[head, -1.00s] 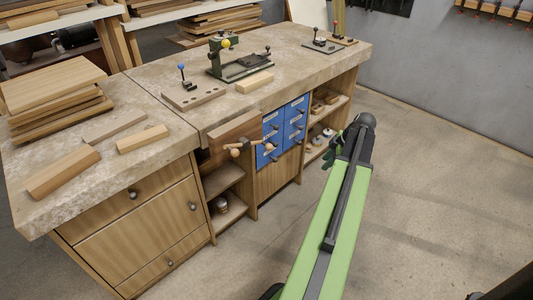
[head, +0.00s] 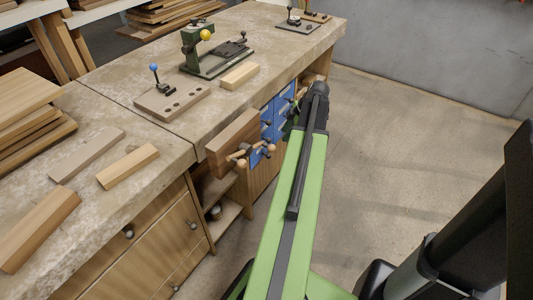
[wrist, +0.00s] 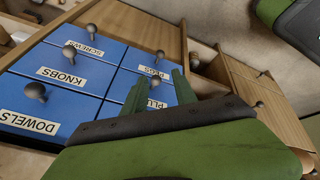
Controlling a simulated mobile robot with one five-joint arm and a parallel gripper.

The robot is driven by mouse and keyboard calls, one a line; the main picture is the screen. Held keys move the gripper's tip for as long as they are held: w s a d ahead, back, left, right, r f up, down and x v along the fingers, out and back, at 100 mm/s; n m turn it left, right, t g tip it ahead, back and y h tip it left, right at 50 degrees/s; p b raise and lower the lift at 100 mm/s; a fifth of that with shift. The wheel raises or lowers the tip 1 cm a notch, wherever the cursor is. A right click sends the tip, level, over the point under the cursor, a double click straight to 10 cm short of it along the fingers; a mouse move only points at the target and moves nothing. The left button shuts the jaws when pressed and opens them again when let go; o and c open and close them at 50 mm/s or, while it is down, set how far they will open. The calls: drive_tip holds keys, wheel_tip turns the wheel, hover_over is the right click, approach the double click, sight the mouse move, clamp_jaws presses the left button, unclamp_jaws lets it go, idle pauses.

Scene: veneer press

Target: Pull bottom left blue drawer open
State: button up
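The blue drawers (head: 267,112) sit in the workbench front, partly hidden by my arm and a wooden vise. They look shut. In the wrist view they appear upside down, with labels such as DOWELS, KNOBS and SCREWS. The bottom left drawer (wrist: 132,64) has a partly readable label and a grey knob (wrist: 160,55). My gripper (wrist: 160,78) is open, its two green fingers pointing toward the left column. The knob of the drawer above, labelled "PLU…" (wrist: 156,102), shows between the fingers. No contact is visible. My gripper also shows in the head view (head: 291,122).
The wooden vise (head: 232,143) with its handle juts out left of the drawers. The bench top (head: 130,95) holds a green clamp tool (head: 200,50), a drilled block (head: 172,102) and several boards. Open floor (head: 400,130) lies to the right.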

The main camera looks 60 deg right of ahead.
sight(270, 155)
drive_tip(key=b+x, duration=1.4)
drive_tip(key=x, duration=0.3)
drive_tip(key=shift+s+b, duration=0.15)
drive_tip(key=shift+b, duration=0.2)
clamp_jaws()
idle(0.3)
